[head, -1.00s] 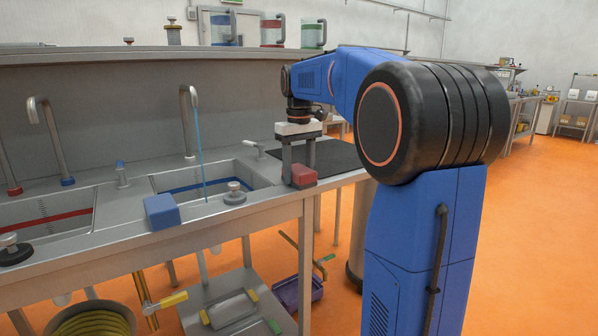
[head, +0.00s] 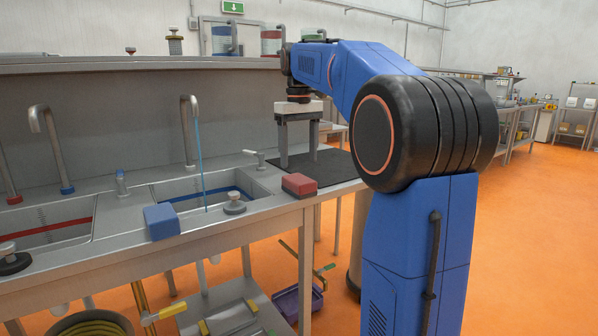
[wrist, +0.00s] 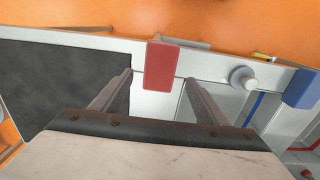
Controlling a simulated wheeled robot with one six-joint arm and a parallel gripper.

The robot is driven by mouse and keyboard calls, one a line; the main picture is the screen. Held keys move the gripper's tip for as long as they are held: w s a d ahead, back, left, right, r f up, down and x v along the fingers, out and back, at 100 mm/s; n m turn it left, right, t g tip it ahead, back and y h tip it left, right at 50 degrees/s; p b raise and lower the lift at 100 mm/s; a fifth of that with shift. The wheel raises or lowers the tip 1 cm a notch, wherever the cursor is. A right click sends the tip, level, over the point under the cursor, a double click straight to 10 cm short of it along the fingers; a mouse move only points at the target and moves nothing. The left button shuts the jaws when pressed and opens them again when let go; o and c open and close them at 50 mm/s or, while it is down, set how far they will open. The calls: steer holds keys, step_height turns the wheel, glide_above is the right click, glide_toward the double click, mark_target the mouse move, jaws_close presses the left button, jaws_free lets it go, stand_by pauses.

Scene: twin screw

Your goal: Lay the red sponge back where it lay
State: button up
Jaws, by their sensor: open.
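The red sponge (head: 299,184) lies on the steel counter near its front edge, between the right basin and the black mat. In the wrist view the red sponge (wrist: 161,62) shows ahead of the fingertips. My gripper (head: 298,163) is open and empty, pointing down behind the sponge, apart from it. In the wrist view my gripper (wrist: 158,78) has a finger on each side of the gap, with nothing held between them.
A blue sponge (head: 162,221) lies at the counter's front edge farther left. A round metal stopper (head: 234,202) stands between the sponges. Water runs from a tap (head: 188,125) into the right basin. The black mat (head: 335,163) is bare.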

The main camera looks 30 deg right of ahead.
mark_target(299, 179)
steer(key=shift+r, duration=2.05)
steer(key=s+a+f+t, duration=0.1)
steer(key=s+a+f, duration=0.45)
steer(key=s, duration=0.25)
steer(key=s+a+f+t, duration=0.1)
steer(key=s+a+f, duration=0.4)
steer(key=s+f, duration=0.15)
steer(key=s+a+f+t, duration=0.1)
steer(key=s+a+f, duration=0.1)
steer(key=s+f, duration=0.6)
steer(key=s+a+f+t, duration=0.1)
steer(key=s+a+f, duration=0.2)
steer(key=s+f, duration=0.4)
step_height(299, 179, down, 3)
steer(key=shift+s+a+f+t, duration=0.1)
steer(key=shift+s+a+t, duration=0.05)
steer(key=shift+s+t, duration=0.25)
